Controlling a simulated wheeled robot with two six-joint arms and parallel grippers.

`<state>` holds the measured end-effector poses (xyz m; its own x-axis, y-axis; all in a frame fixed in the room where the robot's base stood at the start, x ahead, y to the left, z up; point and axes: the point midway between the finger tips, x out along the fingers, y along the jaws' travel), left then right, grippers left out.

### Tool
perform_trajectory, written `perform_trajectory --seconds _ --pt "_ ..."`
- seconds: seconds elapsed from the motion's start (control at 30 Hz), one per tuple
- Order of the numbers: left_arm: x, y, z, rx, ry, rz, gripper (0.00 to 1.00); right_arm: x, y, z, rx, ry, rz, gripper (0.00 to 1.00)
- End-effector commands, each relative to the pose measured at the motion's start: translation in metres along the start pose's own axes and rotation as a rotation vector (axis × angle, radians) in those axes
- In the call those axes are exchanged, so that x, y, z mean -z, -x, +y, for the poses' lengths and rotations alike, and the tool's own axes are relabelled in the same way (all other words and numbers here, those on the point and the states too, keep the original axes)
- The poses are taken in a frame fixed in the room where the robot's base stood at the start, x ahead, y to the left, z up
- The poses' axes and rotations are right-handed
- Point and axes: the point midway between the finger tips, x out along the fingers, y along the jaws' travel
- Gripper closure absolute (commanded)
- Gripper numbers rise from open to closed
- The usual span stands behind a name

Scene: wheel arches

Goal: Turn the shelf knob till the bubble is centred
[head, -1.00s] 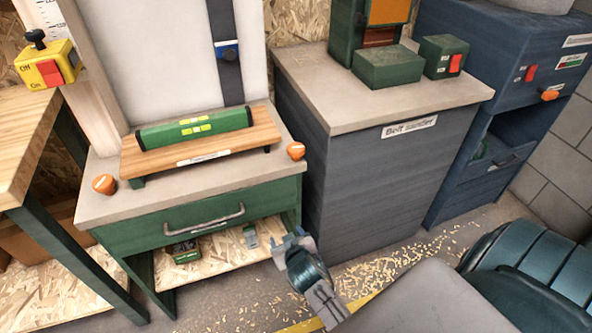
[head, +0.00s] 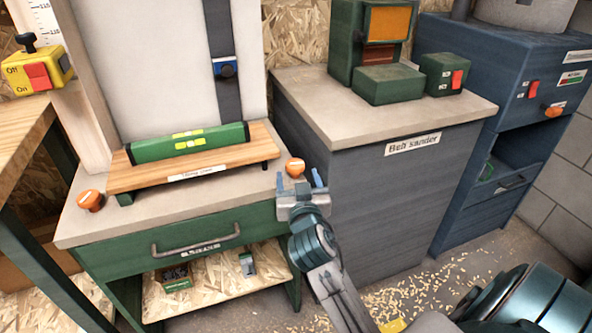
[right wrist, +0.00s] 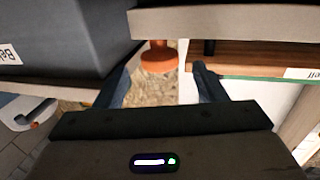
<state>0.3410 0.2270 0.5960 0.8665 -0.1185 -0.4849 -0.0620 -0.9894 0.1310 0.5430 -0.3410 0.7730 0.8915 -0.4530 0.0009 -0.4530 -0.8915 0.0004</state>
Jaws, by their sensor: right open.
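A green spirit level (head: 160,151) lies on the wooden shelf (head: 240,156), which slopes up to the right in the head view. Its yellow vials show, but the bubble is too small to make out. An orange knob (head: 295,168) sits by the shelf's right end, another orange knob (head: 91,200) by its left end. My right gripper (head: 299,181) is open and empty, just in front of the right knob, apart from it. In the right wrist view the right knob (right wrist: 158,58) shows beyond and between the two open fingers (right wrist: 162,88). My left gripper is out of view.
A green drawer with a grey handle (head: 197,244) is below the shelf's bench (head: 150,225). The belt sander cabinet (head: 350,200) stands close to the right of the gripper. A yellow switch box (head: 60,60) is at upper left. Wood chips litter the floor.

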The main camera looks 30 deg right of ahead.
Motion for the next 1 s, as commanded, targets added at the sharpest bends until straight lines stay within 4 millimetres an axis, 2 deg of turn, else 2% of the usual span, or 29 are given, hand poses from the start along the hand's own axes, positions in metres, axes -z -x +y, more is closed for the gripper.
perform_trajectory --seconds 0.1,0.23,0.6,0.67,0.83,1.0 --pt "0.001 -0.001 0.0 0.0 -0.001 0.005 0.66 0.0 -0.02 0.0 0.0 0.002 0.001 0.36" --pt "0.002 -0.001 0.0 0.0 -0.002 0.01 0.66 0.0 -0.033 0.0 -0.001 0.001 0.0 0.36" --pt "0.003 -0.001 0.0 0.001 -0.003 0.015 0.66 0.0 -0.039 0.0 0.0 -0.001 -0.002 0.36" --pt "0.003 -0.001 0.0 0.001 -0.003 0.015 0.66 0.0 -0.039 0.0 0.0 -0.001 -0.001 0.45" --pt "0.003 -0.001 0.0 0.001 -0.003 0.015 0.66 -0.001 -0.038 0.0 0.0 -0.001 -0.001 0.79" --pt "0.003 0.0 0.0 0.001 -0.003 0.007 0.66 0.0 -0.039 0.001 0.01 0.001 -0.001 0.8"
